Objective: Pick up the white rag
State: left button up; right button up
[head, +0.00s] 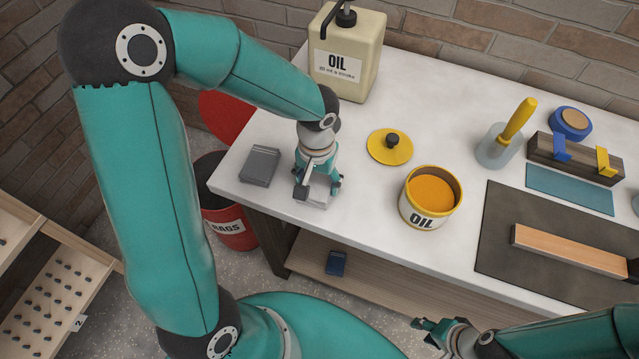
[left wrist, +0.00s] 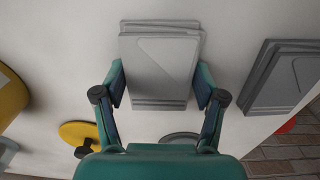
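The white rag (left wrist: 160,68) is a flat folded pale cloth on the white bench top. It lies between the two fingers of my left gripper (left wrist: 161,88) in the left wrist view. In the head view the rag (head: 319,193) shows partly below my left gripper (head: 317,190), near the bench's left front edge. My left gripper is open, with one finger at each side of the rag; I cannot tell whether they touch it. My right gripper (head: 441,327) is in front of the bench, low in the head view, and looks open and empty.
A folded grey rag (head: 260,166) lies just left of the white one. A yellow lid (head: 390,147), an open oil tin (head: 428,202) and an oil can (head: 346,55) stand on the bench (head: 375,255). A red rag bin (head: 232,228) stands beside it.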

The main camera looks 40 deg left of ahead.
aim_at(317, 182)
pick_arm(q)
jog(key=shift+c, duration=0.9)
jog(key=shift+r, duration=0.2)
jog(key=shift+w+r, duration=0.1)
jog(key=shift+r, duration=0.15)
notch_tip(317, 182, up, 19)
jog(key=shift+r, duration=0.1)
